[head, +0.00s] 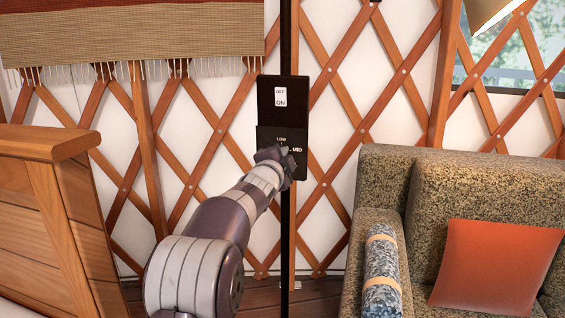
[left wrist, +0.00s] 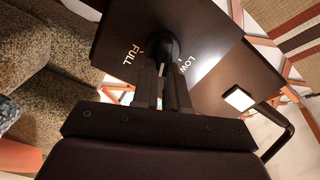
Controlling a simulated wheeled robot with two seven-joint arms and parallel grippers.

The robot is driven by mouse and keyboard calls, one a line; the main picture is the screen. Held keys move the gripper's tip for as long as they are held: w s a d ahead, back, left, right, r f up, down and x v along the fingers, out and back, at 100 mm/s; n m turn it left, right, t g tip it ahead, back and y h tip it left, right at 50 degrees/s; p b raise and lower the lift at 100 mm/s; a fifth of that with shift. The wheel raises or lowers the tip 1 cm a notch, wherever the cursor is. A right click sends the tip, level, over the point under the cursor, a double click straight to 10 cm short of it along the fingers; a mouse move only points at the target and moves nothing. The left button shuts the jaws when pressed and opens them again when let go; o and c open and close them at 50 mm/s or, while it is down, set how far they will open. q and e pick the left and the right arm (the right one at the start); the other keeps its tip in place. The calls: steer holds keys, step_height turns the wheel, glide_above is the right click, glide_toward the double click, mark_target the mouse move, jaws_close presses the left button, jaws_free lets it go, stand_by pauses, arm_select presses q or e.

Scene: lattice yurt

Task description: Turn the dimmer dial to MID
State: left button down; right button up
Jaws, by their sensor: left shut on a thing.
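The dimmer dial (left wrist: 166,46) is a dark round knob on a black panel (head: 262,134). In the left wrist view the labels FULL and LOW show on either side of it; in the head view LOW and MID show. My left gripper (head: 281,157) reaches the panel from below and hides the dial in the head view. In the left wrist view the two fingers of this gripper (left wrist: 165,68) are closed on the dial. I cannot tell which label the dial points at. My right gripper is not in view.
A white OFF/ON switch (head: 280,97) sits above the dial on a black plate, fixed to a dark pole. A speckled armchair (head: 375,175) with an orange cushion (head: 497,266) stands to the right. A wooden piece of furniture (head: 45,200) stands at the left. Lattice wall is behind.

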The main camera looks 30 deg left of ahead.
arm_select(q)
steer(key=shift+f+m, duration=0.15)
steer(key=shift+m, duration=0.15)
steer(key=c, duration=1.1)
jaws_free()
steer(key=shift+c, duration=0.2)
steer(key=p+v, duration=0.1)
steer(key=v, duration=1.1)
steer(key=shift+s, duration=0.35)
